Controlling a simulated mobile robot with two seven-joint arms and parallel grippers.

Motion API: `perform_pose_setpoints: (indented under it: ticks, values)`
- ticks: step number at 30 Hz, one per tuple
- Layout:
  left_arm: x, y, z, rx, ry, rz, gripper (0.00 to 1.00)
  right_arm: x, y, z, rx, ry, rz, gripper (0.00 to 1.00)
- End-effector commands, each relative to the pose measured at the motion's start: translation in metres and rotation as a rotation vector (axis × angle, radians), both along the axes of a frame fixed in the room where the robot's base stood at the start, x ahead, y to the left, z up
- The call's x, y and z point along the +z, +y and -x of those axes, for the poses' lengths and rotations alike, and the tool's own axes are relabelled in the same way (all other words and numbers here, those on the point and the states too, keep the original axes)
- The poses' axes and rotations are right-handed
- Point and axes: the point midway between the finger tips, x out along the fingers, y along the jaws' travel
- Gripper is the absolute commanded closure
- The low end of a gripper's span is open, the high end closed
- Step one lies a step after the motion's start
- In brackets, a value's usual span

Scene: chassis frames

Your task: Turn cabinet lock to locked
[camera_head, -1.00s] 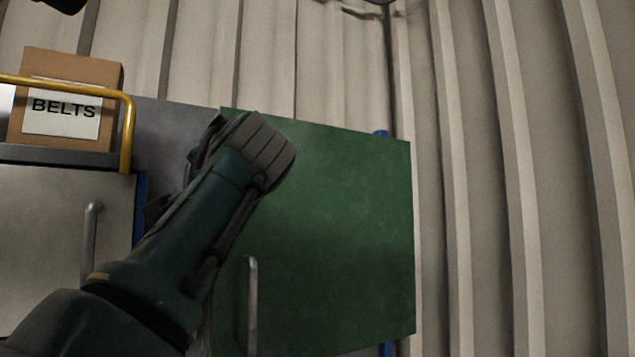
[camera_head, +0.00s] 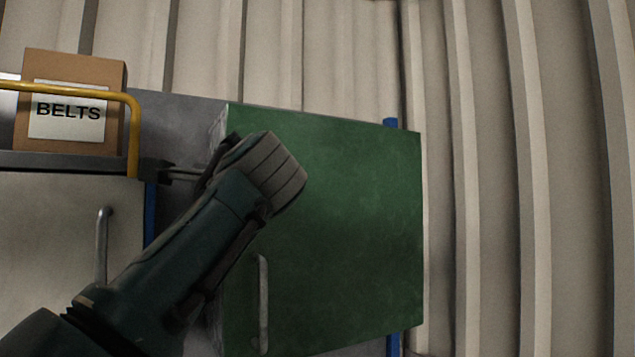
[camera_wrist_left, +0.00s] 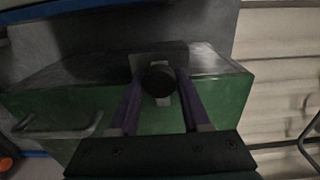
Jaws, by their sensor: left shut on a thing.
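The green cabinet (camera_head: 350,220) has a long grey handle (camera_head: 263,300) on its front. In the left wrist view, the lock shows as a dark round knob (camera_wrist_left: 158,79) with a light tab below it, in front of a grey plate. The purple fingers of my left gripper (camera_wrist_left: 157,88) stand on either side of the knob and are shut on it. In the head view, my left wrist covers the upper left of the cabinet front and hides the lock and fingertips. The markings of the lock do not show. My right gripper is not in view.
A brown box labelled BELTS (camera_head: 115,110) stands at the left behind a yellow rail (camera_head: 135,130). A light cabinet door with a handle (camera_head: 102,245) is below it. A ribbed wall (camera_head: 500,180) is behind and to the right.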

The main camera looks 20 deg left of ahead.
Motion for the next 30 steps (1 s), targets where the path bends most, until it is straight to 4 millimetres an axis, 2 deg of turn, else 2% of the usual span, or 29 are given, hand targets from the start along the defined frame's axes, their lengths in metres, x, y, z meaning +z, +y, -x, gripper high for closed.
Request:
perform_pose_setpoints:
  ticks: [16,17,24,30]
  values:
    - [-0.0016,0.0006,-0.0004,0.000,0.020,-0.014,1.00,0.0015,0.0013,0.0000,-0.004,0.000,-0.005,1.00]
    - [-0.0016,0.0007,-0.0003,0.000,0.020,-0.014,0.50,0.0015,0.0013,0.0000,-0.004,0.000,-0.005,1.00]
    - [-0.0008,0.0002,-0.0002,0.000,0.017,-0.014,0.25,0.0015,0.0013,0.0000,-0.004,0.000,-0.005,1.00]
    - [-0.0006,-0.0001,-0.0001,0.000,0.016,-0.014,0.25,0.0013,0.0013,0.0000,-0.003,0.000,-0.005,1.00]
